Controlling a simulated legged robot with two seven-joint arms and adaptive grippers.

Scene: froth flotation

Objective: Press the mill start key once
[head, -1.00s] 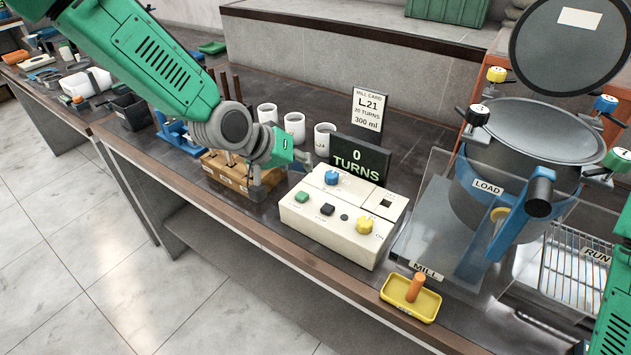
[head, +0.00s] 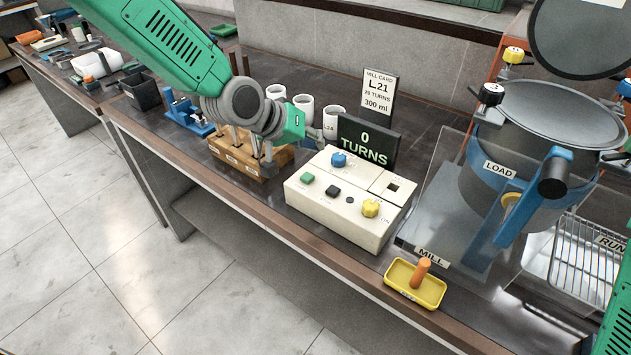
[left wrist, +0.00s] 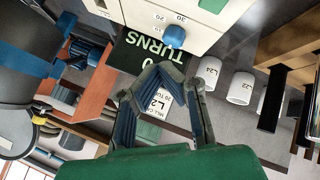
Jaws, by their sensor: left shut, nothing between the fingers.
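The white control box (head: 345,222) sits on the bench with a green key (head: 307,178), a black key (head: 333,191), a blue knob (head: 338,160) and a yellow knob (head: 370,208) on top. The lettering by the keys is too small to read. Behind it a display (head: 366,143) reads 0 TURNS. My right gripper is out of view.
The wooden block (head: 232,160) with upright tools stands left of the box, and white cups (head: 303,104) behind. A card (head: 378,92) reads L21, 20 turns, 300 ml. A yellow tray (head: 398,274) and the mill with its clear guard (head: 440,190) are at right.

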